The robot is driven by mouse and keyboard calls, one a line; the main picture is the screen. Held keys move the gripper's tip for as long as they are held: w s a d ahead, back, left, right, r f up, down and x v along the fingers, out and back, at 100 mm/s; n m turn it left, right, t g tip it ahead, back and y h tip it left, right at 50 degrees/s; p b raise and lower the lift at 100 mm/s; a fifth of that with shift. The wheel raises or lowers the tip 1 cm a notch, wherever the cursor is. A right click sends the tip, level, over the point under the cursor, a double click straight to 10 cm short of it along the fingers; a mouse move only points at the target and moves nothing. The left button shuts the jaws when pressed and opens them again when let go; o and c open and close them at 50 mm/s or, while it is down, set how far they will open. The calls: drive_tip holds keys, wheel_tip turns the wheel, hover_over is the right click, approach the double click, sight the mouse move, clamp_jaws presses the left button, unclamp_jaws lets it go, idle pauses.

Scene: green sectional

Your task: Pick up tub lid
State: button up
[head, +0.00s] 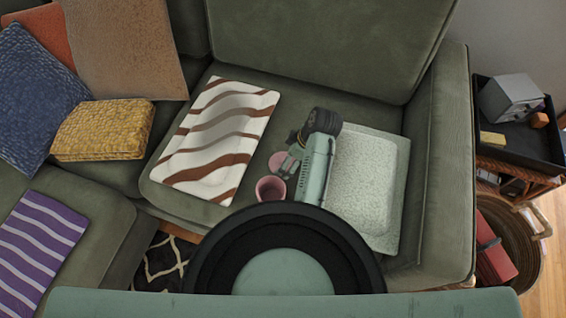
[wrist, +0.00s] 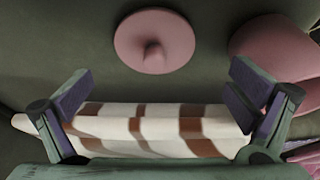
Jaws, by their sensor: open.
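The tub lid (wrist: 154,42) is a round pink disc with a small knob. In the wrist view it lies on the green seat, beyond my fingertips and roughly centred between them. In the head view the lid (head: 277,160) is partly covered by my gripper (head: 289,165). My gripper, also in the wrist view (wrist: 160,88), has its fingers wide apart with nothing held. A pink tub (head: 270,188) stands on the seat just in front of the lid. The tub (wrist: 268,48) is at the right edge of the wrist view, beside the lid.
A brown-and-white wavy cushion (head: 222,140) lies left of the lid, and a pale speckled cushion (head: 372,180) lies right of my arm. The sofa backrest (head: 330,45) rises behind and an armrest (head: 447,150) stands at the right. Bare seat around the lid is narrow.

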sight(283, 160)
drive_tip(key=shift+w+p+x, duration=0.15)
drive_tip(key=shift+p+x, duration=0.15)
drive_tip(key=shift+x, duration=0.85)
drive_tip(key=shift+w+p+x, duration=0.15)
drive_tip(key=shift+p+x, duration=0.15)
drive_tip(key=shift+x, duration=0.9)
drive_tip(key=shift+d, duration=0.1)
drive_tip(key=shift+c, duration=0.6)
drive_tip(key=c, duration=0.9)
